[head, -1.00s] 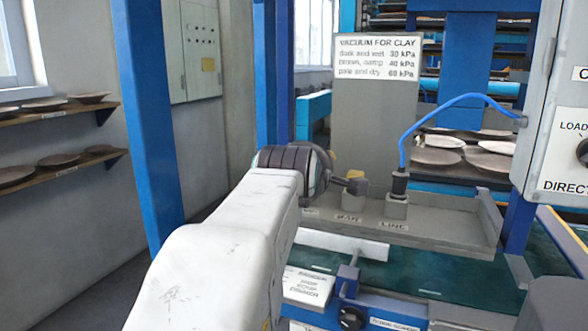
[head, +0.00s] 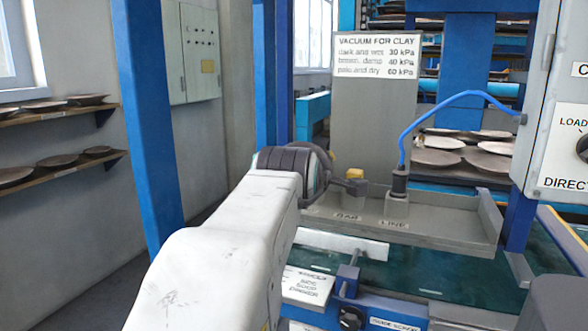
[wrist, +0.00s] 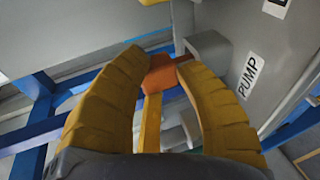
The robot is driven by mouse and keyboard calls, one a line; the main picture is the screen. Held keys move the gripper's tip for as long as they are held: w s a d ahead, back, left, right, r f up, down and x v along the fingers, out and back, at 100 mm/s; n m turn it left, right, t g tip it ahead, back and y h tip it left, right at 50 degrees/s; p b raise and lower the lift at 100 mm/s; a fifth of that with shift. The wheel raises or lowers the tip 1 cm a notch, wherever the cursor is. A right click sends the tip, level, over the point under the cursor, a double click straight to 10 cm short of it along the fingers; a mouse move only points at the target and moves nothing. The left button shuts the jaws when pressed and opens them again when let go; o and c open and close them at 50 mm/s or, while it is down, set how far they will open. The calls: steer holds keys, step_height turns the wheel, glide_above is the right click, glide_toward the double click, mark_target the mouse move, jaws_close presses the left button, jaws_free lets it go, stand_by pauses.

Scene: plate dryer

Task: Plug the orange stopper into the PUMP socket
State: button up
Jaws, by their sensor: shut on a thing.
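In the wrist view my gripper (wrist: 162,82) has its two yellow fingers closed on the orange stopper (wrist: 160,72), which sits between the fingertips. A grey block (wrist: 207,48), likely the PUMP socket, stands just beyond the right fingertip, beside the white PUMP label (wrist: 249,75). The stopper appears beside this block; I cannot tell whether they touch, and the socket's opening is not visible.
A grey shelf (head: 440,218) carries the BAR and LINE labels. A black plug (head: 399,182) with a blue hose (head: 440,100) stands in the LINE socket (head: 397,206). A grey sign panel (head: 373,120) rises behind. A control box (head: 560,100) is at the right, and a blue post (head: 150,110) at the left.

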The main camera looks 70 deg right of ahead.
steer(key=shift+f+b, duration=0.45)
steer(key=shift+f, duration=0.55)
steer(key=o, duration=1.1)
steer(key=shift+d, duration=0.1)
steer(key=shift+r, duration=0.15)
steer(key=shift+r, duration=0.1)
steer(key=shift+a+r, duration=0.1)
steer(key=shift+a, duration=0.3)
steer(key=v, duration=1.1)
steer(key=shift+s+a+r, duration=0.1)
steer(key=shift+a+r, duration=0.05)
